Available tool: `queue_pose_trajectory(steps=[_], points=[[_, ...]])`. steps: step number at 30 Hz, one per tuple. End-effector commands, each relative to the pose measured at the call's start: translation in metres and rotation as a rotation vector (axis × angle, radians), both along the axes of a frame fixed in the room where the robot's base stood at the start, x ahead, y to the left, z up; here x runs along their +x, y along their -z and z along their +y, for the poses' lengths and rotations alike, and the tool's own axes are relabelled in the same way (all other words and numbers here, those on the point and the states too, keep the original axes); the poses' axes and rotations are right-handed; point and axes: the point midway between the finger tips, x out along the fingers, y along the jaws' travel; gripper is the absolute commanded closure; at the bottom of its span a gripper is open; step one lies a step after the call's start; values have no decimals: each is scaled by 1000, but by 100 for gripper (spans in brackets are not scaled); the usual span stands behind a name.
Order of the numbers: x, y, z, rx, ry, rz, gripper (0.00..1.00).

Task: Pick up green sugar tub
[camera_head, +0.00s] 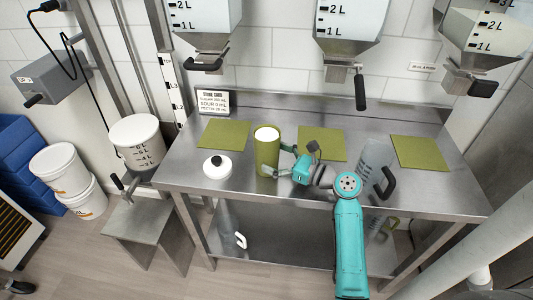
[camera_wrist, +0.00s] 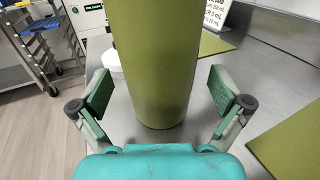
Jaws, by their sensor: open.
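The green sugar tub (camera_head: 266,155) is a tall olive-green cylinder with a white top. It stands upright on the steel table, left of the middle. My gripper (camera_head: 281,160) reaches it from the right, low on its side. In the wrist view the tub (camera_wrist: 157,65) fills the middle, and my gripper's two pads (camera_wrist: 164,92) stand apart on either side of it. Gaps show between the tub and both pads. The tub's top is cut off in the wrist view.
A white lid with a black knob (camera_head: 217,166) lies just left of the tub. Green mats (camera_head: 224,134) lie on the steel table (camera_head: 440,195). A clear pitcher with a black handle (camera_head: 375,160) stands right, behind my arm. Hoppers (camera_head: 350,30) with dark handles hang above the back edge.

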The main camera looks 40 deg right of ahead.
Motion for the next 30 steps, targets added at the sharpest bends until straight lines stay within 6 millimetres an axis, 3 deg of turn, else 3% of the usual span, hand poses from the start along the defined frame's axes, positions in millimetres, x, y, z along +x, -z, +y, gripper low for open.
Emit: queue_pose_trajectory(steps=[6,14,24,30], points=[[23,0,7,1,0,0,0],[25,0,7,1,1,0,0],[25,0,8,1,1,0,82],[25,-1,7,1,1,-2,84]])
